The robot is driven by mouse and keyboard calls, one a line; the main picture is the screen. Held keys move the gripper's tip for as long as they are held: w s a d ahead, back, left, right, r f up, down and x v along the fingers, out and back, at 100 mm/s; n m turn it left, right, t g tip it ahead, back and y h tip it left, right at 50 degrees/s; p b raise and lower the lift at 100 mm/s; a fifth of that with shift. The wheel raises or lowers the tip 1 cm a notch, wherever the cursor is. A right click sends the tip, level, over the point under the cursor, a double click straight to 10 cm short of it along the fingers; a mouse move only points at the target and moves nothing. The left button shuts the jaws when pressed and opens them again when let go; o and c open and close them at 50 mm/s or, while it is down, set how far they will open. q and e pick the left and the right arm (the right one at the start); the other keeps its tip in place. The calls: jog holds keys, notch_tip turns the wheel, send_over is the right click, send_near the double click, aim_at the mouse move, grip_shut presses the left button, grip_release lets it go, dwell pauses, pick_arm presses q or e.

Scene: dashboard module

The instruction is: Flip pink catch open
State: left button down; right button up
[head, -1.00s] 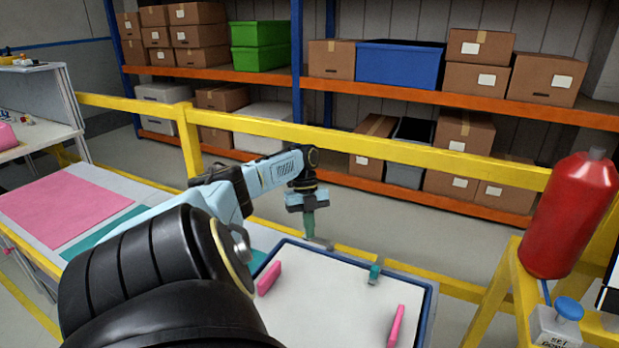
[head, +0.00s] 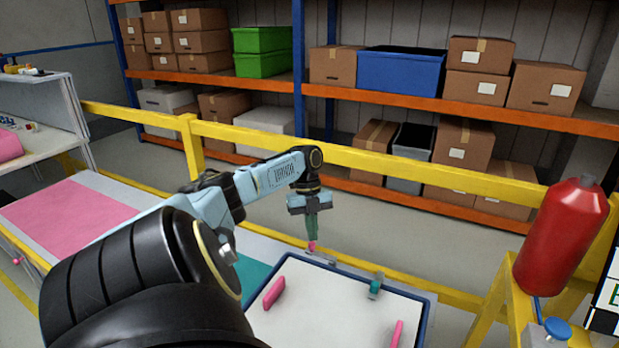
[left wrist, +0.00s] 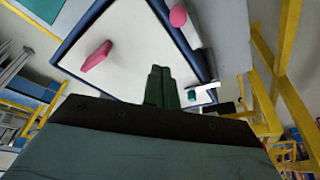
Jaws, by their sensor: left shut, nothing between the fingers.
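The pink catch (head: 312,247) shows as a small pink knob at the back left edge of a blue-rimmed tray (head: 340,265). In the left wrist view its round pink knob (left wrist: 178,15) sits by a pale metal strip at the tray rim. Whether the catch is open or closed I cannot tell. My left gripper (head: 312,236) points down with its fingers together and empty, just above the knob in the head view. In the left wrist view the fingertips (left wrist: 161,72) are apart from the knob. My right gripper is not in view.
A teal catch (head: 375,286) is on the tray's back edge, to the right. Pink handle-like pieces (head: 274,292) stand on the white panel. A yellow rail (head: 400,170) runs behind. A red bottle (head: 562,238) stands at the right.

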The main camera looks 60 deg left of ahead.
pick_arm(q)
jog(key=shift+v, duration=1.8)
jog(key=shift+w, duration=0.15)
